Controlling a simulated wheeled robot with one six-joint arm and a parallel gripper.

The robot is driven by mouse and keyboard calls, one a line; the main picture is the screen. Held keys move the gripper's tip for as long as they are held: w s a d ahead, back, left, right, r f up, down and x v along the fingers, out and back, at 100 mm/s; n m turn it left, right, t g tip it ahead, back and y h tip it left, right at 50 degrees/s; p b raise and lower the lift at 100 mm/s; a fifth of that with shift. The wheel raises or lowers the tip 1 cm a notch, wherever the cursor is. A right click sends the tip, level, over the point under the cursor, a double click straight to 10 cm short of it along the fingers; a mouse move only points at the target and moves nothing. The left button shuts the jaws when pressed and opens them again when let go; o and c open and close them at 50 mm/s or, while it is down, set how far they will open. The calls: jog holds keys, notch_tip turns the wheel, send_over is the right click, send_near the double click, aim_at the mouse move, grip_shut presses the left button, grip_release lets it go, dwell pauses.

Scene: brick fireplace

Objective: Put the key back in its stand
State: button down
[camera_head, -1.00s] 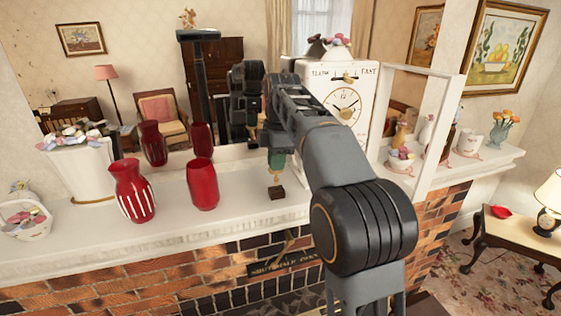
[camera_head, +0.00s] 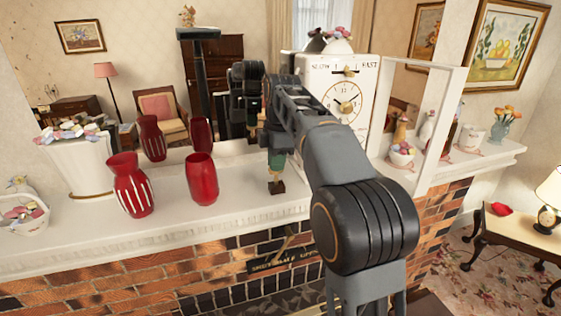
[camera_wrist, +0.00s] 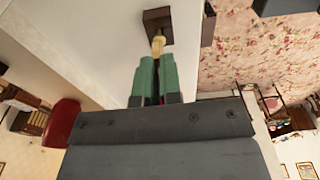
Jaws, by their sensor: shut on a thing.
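My gripper (camera_wrist: 156,62) points down over the mantel, its green fingers shut on the brass key (camera_wrist: 158,42). In the wrist view a little of the key shows beyond the fingertips, over a small dark brown wooden block, the stand (camera_wrist: 157,20). In the head view the stand (camera_head: 276,187) sits on the white mantel in front of the clock, directly below my gripper (camera_head: 275,168). The key's lower end meets or nearly meets the stand. I cannot tell whether it is seated. The fingers hide the rest of the key.
A white clock (camera_head: 345,100) stands close behind my arm. Red vases (camera_head: 202,180) and a striped red vase (camera_head: 130,186) stand to the left on the mantel (camera_head: 160,228). A mirror behind reflects the room. The mantel's front edge is near the stand.

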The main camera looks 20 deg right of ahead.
jog(key=shift+f+b, duration=0.35)
jog(key=shift+f, duration=0.2)
jog(key=c, duration=0.7)
grip_release()
jog(key=shift+c, duration=0.2)
jog(key=shift+r, duration=0.15)
jog(key=shift+r+p, duration=1.25)
jog(key=shift+p, duration=0.05)
jog(key=shift+r, duration=2.1)
jog(key=shift+s+f, duration=0.1)
jog(key=s+f+m+t+b, duration=0.2)
jog(key=s+f+m, duration=0.6)
jog(key=f, duration=0.3)
jog(key=s+f+m+t+h+b, duration=0.1)
jog(key=s+f+m+t+b, duration=0.1)
jog(key=s+f+m, duration=0.7)
notch_tip(320, 180, down, 3)
jog(key=shift+s+r+m+t, duration=0.15)
jog(key=shift+m+t, duration=0.15)
jog(key=shift+m, duration=0.3)
